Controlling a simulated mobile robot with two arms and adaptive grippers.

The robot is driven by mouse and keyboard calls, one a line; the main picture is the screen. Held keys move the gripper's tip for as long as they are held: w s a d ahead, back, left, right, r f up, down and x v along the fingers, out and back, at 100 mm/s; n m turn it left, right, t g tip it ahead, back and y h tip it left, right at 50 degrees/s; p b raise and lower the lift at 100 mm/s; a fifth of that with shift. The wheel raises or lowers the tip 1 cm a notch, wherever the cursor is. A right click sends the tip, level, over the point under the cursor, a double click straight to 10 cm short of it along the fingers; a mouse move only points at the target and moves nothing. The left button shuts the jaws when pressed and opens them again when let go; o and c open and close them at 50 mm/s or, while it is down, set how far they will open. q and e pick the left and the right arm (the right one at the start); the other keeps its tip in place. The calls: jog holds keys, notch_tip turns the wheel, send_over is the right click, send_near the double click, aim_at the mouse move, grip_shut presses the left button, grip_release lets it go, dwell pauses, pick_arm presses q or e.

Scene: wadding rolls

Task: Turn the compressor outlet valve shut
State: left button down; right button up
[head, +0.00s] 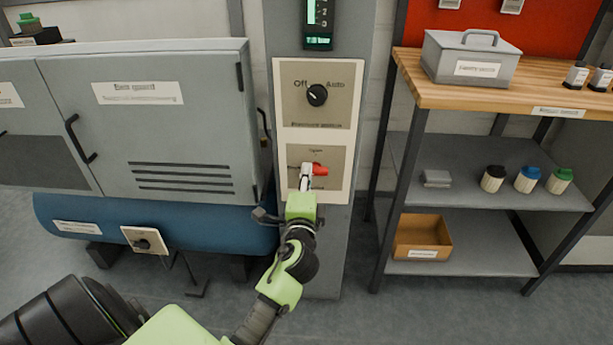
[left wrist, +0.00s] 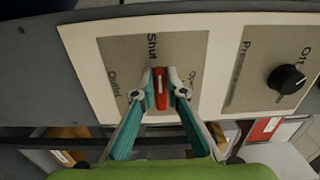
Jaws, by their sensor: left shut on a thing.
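The compressor outlet valve has a red handle (head: 321,170) on the lower beige plate (head: 334,186) of the grey column. In the left wrist view the red handle (left wrist: 161,90) lies between the fingertips of my left gripper (head: 306,172), which is shut on it. The handle lies about level across the plate, its one end in line with the word "Shut", while "Open" stands above it. In the head view the fingers hide the handle's left part. A pale stripe shows on the handle. My right gripper is not in view.
A black Off/Auto knob (head: 317,95) sits on the plate above the valve. Left stands a grey cabinet (head: 150,125) over a blue tank (head: 170,222). Right is a shelf unit (head: 425,168) with jars, an open box (head: 422,236) and a metal box (head: 470,58) on top.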

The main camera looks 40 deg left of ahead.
pick_arm(q)
jog(key=c, duration=2)
grip_release()
jog(key=shift+f, duration=0.1)
jog(key=shift+c, duration=0.2)
jog(key=shift+s, duration=0.1)
jog(key=v, duration=1.2)
jog(key=shift+f, duration=0.1)
